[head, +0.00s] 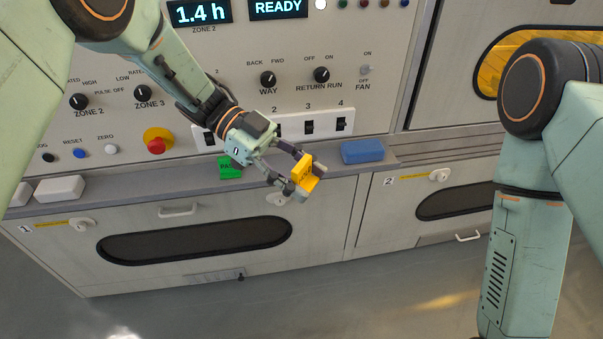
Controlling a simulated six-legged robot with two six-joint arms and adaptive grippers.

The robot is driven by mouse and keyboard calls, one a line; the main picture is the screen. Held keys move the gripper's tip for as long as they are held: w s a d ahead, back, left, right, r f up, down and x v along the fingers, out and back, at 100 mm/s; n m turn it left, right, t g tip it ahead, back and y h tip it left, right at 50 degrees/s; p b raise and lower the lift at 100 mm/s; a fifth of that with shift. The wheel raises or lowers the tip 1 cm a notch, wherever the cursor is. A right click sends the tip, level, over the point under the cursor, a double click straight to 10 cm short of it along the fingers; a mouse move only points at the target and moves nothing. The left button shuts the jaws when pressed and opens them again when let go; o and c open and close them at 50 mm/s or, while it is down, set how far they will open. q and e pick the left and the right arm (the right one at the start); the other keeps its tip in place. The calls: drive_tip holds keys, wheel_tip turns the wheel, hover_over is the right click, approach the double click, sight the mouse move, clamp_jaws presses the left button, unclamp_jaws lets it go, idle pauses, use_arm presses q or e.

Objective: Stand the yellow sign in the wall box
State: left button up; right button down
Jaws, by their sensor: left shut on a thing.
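The yellow sign (304,175) is a small folded piece with dark lettering. My left gripper (297,172) is shut on it and holds it in front of the console's ledge, just left of the blue block. A green sign (230,168) with dark lettering sits on the ledge behind my left gripper. I cannot pick out the wall box for certain. My right arm comes down at the right side, and its gripper is out of the frame.
A grey ledge (130,191) runs below the panel of knobs and switches. A blue block (362,151) and a white block (60,188) lie on it. A red button (157,145) and a switch row (317,122) are close by. Cabinet doors with handles are below; the floor (300,300) is clear.

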use_arm(q)
drive_tip(key=s+a+r+n+t+h, duration=0.1)
drive_tip(key=s+a+r+n+t, duration=0.5)
drive_tip(key=a+r+n+t, duration=0.3)
drive_tip(key=shift+w+d+f+m+g+y, duration=0.95)
drive_tip(key=shift+f+m+g, duration=0.6)
drive_tip(key=shift+m+g, duration=0.75)
drive_tip(key=shift+w+d+f+m+g+y, duration=0.65)
drive_tip(key=shift+d+f+m+g, duration=0.7)
drive_tip(key=shift+m+g, duration=0.9)
drive_tip(key=shift+w+d+f+m+g+y, duration=0.6)
drive_tip(key=shift+w+d+f+m+g, duration=0.3)
drive_tip(key=shift+f+m+g, duration=1.1)
drive_tip(key=shift+r+m, duration=0.25)
drive_tip(key=shift+m, duration=0.1)
drive_tip(key=shift+w+g, duration=0.1)
drive_tip(key=shift+g, duration=0.15)
